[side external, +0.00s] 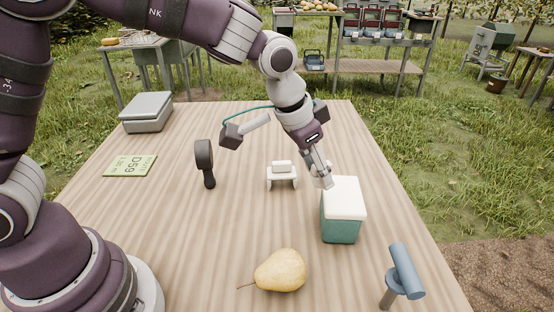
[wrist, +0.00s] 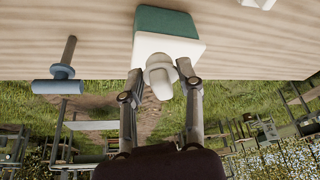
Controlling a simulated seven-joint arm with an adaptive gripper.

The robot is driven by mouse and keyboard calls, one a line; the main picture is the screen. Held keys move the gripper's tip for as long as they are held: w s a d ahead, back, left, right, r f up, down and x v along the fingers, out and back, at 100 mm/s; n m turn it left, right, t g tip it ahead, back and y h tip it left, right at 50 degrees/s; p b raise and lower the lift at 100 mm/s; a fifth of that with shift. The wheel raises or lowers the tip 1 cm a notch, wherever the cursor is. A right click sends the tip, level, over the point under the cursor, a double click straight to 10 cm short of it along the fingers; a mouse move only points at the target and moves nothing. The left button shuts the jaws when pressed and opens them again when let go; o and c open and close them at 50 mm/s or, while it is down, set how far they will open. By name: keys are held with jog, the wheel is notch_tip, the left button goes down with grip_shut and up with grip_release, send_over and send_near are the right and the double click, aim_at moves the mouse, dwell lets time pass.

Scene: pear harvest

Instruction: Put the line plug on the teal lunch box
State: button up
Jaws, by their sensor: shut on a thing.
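The teal lunch box (side external: 340,231), with a white lid, stands upright on the right side of the table. It also shows in the wrist view (wrist: 165,22). My gripper (side external: 322,178) is at the lid's back left edge in the side view, pointing down. Its fingers (wrist: 160,88) are shut on the line plug (wrist: 158,75), a pale, rounded piece with a flange. In the side view the plug (side external: 318,169) is partly hidden by the fingers. It overlaps the lid's edge in the wrist view; I cannot tell whether they touch.
A small white stand (side external: 282,176) is left of my gripper. A yellow pear (side external: 281,270) lies in front, and a blue-grey T-shaped tool (side external: 403,271) stands front right. A dark paddle-shaped tool (side external: 204,160), green card (side external: 130,165) and grey box (side external: 147,111) are left. Bare wood lies between them.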

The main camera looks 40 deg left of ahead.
send_over(347, 191)
jog(key=s, duration=0.2)
jog(key=shift+w+a+f, duration=0.2)
jog(key=shift+a+f, duration=0.05)
jog(key=shift+a, duration=0.05)
jog(key=shift+w+f, duration=0.15)
jog(key=shift+f, duration=1.6)
jog(key=shift+f, duration=0.1)
jog(key=o, duration=0.8)
